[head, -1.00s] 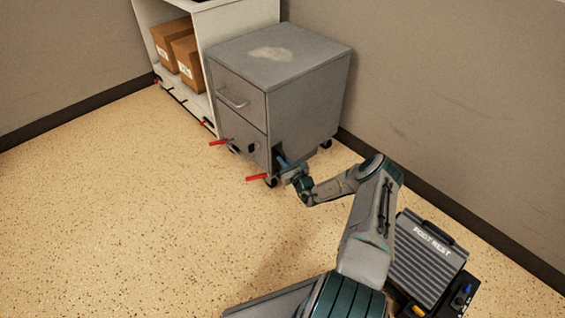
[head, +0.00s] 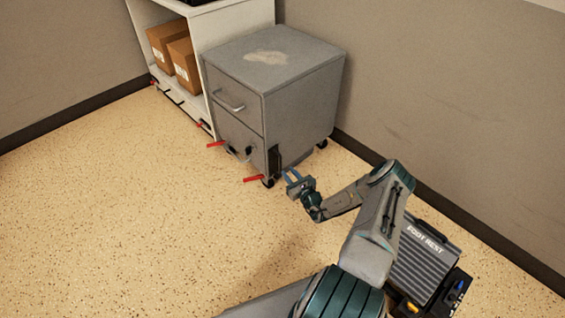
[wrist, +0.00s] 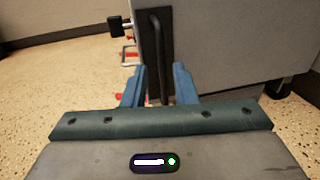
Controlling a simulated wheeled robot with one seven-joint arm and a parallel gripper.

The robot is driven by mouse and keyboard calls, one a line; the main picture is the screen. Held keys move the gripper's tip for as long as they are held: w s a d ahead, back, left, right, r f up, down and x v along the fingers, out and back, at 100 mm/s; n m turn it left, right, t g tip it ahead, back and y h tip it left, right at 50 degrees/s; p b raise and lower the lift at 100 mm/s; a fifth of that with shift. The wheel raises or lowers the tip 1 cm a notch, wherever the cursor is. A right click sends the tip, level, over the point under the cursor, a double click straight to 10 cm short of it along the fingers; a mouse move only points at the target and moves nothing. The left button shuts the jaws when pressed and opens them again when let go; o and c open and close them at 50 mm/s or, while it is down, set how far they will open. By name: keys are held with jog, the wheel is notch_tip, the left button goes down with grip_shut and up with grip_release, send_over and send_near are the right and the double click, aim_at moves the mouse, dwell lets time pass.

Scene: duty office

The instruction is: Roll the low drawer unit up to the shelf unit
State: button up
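The low drawer unit (head: 300,105) is a grey two-drawer cabinet on casters with a pale patch on top. Its left side stands close against the white shelf unit (head: 211,42); I cannot tell whether they touch. A dark vertical handle (wrist: 160,60) on a black plate is on the drawer unit's near right side. My gripper (head: 292,176) is just in front of that plate, low down. In the wrist view its two blue fingers (wrist: 158,85) are spread apart, with the lower handle showing between them. No finger appears to press on it.
Red caster levers (head: 253,179) stick out at the drawer unit's front foot. Cardboard boxes (head: 184,60) sit in the shelf unit. A ribbed foot rest (head: 420,262) is at the lower right. Walls run behind and right; the floor at left is clear.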

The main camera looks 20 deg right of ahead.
jog(key=s, duration=0.3)
jog(key=s+d+p, duration=0.1)
jog(key=s, duration=0.1)
jog(key=shift+s, duration=0.35)
